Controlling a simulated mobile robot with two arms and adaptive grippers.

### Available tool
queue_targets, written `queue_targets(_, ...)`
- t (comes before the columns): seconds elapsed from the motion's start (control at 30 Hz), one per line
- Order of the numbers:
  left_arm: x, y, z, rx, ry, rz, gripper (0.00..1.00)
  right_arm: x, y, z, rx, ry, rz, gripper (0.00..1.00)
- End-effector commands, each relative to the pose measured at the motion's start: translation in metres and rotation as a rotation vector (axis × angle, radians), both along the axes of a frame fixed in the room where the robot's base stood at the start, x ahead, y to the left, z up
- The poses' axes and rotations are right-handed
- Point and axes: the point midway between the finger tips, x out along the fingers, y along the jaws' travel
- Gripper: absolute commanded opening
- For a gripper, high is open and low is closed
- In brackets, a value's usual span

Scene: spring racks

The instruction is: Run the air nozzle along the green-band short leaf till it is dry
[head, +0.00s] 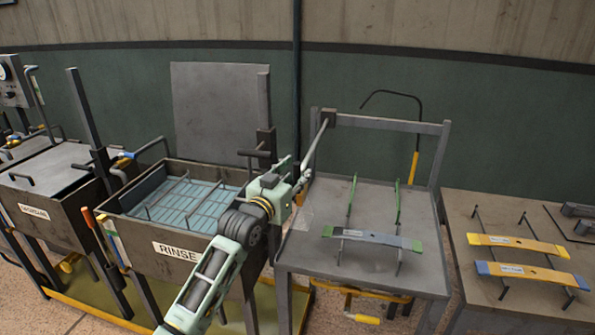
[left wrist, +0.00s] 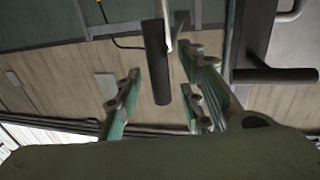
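The green-band short leaf (head: 372,238) lies across two rods on the grey table right of the rinse tank. It is a grey strip with a pale label and a green right end; whether it is wet cannot be told. A black curved line with a yellow handle (head: 414,168), perhaps the air nozzle, hangs behind that table. My left gripper (head: 302,176) is between the rinse tank and the table, left of the leaf and above it. In the left wrist view its fingers (left wrist: 162,105) are apart, with a dark cylindrical handle (left wrist: 157,62) showing between them, not clamped. My right gripper is out of view.
A grey frame (head: 390,122) rises behind the leaf's table. Yellow leaves (head: 518,244) lie on the table at right. A covered tank (head: 50,165) is at left.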

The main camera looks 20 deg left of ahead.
Motion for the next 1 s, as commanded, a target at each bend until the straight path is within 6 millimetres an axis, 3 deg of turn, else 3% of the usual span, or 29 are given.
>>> queue_targets(0.2,0.012,-0.0029,0.0002,0.001,0.0,0.0,0.36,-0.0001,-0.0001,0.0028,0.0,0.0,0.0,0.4)
queue_targets(0.5,0.013,-0.003,-0.0004,0.001,0.0,0.0,0.35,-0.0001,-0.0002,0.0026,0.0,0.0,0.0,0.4)
queue_targets(0.9,0.0128,-0.0028,-0.0005,0.001,0.0,0.0,0.0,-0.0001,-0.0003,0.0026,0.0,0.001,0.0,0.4)
queue_targets(1.0,0.0128,-0.0028,-0.0005,0.001,0.0,0.0,0.0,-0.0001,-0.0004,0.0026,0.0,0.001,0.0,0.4)
